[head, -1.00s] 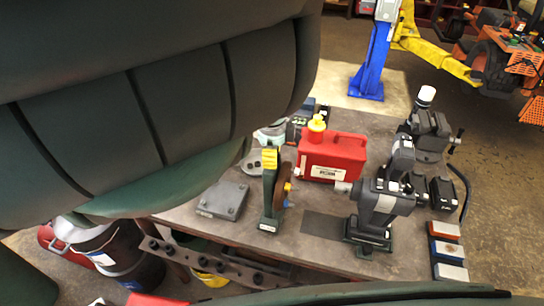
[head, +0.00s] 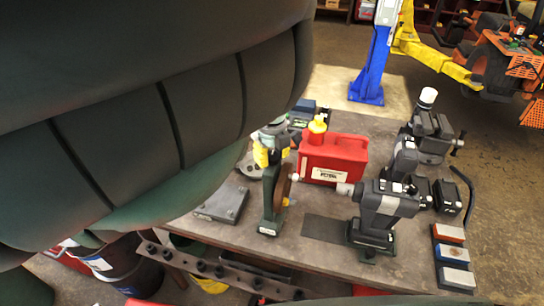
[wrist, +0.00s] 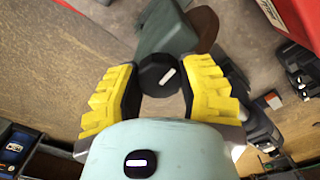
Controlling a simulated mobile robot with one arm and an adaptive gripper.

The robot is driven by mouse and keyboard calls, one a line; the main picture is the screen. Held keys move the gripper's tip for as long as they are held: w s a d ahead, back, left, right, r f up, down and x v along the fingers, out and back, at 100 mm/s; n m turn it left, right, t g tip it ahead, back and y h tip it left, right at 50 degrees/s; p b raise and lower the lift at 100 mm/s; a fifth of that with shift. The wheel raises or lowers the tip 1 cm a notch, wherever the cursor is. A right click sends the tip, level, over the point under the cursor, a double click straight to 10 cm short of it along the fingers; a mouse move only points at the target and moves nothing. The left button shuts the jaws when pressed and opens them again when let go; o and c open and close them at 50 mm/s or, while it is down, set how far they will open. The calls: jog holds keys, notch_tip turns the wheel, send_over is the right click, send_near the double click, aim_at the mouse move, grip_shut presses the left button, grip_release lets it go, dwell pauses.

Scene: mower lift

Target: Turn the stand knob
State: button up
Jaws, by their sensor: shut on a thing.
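The stand knob (wrist: 158,76) is a round black cap with a white mark, seen from above in the wrist view. My gripper (wrist: 160,92) has its yellow ribbed fingers on both sides of the knob and is shut on it. The green stand (head: 270,205) rises from the bench with a brown disc (head: 283,185) on its right side. The stand also shows beyond the knob in the wrist view (wrist: 163,30).
A red canister (head: 332,158) stands behind the stand. A flat grey plate (head: 221,203) lies to the left. Colored blocks (head: 451,255) line the bench's right edge. My arm covers the upper left.

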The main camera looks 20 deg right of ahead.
jog(key=shift+w+m, duration=0.1)
jog(key=shift+m, duration=0.4)
jog(key=o, duration=1.2)
